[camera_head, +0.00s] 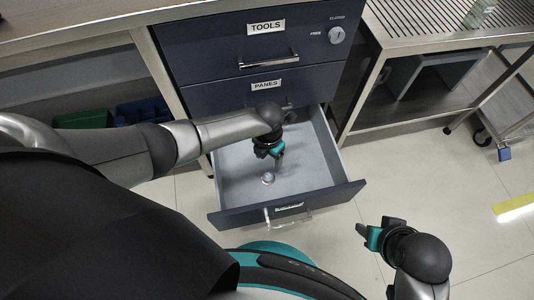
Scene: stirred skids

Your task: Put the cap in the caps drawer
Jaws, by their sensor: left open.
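A small round pale thing, which looks like the cap (268,179), lies on the floor of the open bottom drawer (233,214). The label on that drawer's front is too small and slanted to read. My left gripper (278,164) reaches down into the drawer from above, just above and beside the cap. It is open and appears apart from the cap. My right gripper (366,234) hangs to the right of the drawer front, over the floor, and its jaw gap cannot be made out.
The drawers labelled TOOLS (285,47) and PANES (230,93) are shut above the open one. A dial (336,35) sits on the top drawer's front. A slatted metal bench (425,22) stands at the right.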

